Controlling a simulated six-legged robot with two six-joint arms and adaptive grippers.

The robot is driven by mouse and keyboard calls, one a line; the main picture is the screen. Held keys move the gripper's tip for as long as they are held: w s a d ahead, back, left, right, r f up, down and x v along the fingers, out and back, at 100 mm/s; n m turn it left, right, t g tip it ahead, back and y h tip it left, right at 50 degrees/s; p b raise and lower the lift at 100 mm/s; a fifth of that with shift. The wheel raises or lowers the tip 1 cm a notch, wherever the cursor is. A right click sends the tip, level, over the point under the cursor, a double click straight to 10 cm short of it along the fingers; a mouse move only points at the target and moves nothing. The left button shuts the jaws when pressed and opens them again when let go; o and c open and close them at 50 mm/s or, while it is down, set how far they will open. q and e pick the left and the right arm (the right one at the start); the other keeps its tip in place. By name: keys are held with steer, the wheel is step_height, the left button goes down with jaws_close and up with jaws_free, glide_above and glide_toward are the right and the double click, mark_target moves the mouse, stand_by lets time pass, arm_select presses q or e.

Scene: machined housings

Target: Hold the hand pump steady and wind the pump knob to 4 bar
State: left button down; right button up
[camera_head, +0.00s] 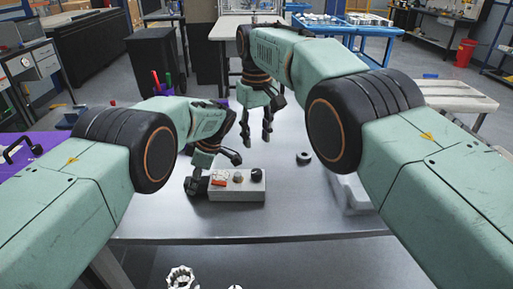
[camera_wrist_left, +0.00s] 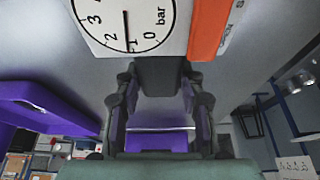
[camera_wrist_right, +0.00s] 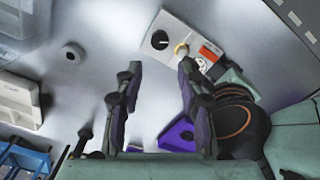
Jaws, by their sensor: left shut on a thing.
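The hand pump is a light grey box (camera_head: 237,188) on the table, with a red part, a round fitting and a black pump knob (camera_head: 257,174) on top. In the right wrist view the knob (camera_wrist_right: 160,40) carries a white mark. The dial gauge (camera_wrist_left: 125,20) shows in the left wrist view, its needle near 1 bar. My left gripper (camera_head: 197,184) is shut on the pump's left end. My right gripper (camera_head: 268,137) is open and empty, above and beyond the pump, its fingers pointing down, clear of the knob.
A small black ring (camera_head: 304,158) lies on the grey table (camera_head: 290,210) right of the pump. A purple surface (camera_head: 28,160) is at the left. The table in front of the pump is clear.

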mark_target(257, 171)
steer(key=shift+r, duration=0.55)
steer(key=shift+o, duration=0.4)
steer(key=shift+o, duration=0.7)
steer(key=shift+r, duration=0.25)
steer(key=shift+o, duration=0.3)
steer(key=shift+n, duration=0.3)
step_height(257, 171, down, 13)
steer(key=n, duration=0.9)
steer(key=shift+d+r+n, duration=0.1)
steer(key=shift+r+n, duration=0.1)
steer(key=shift+n, duration=0.2)
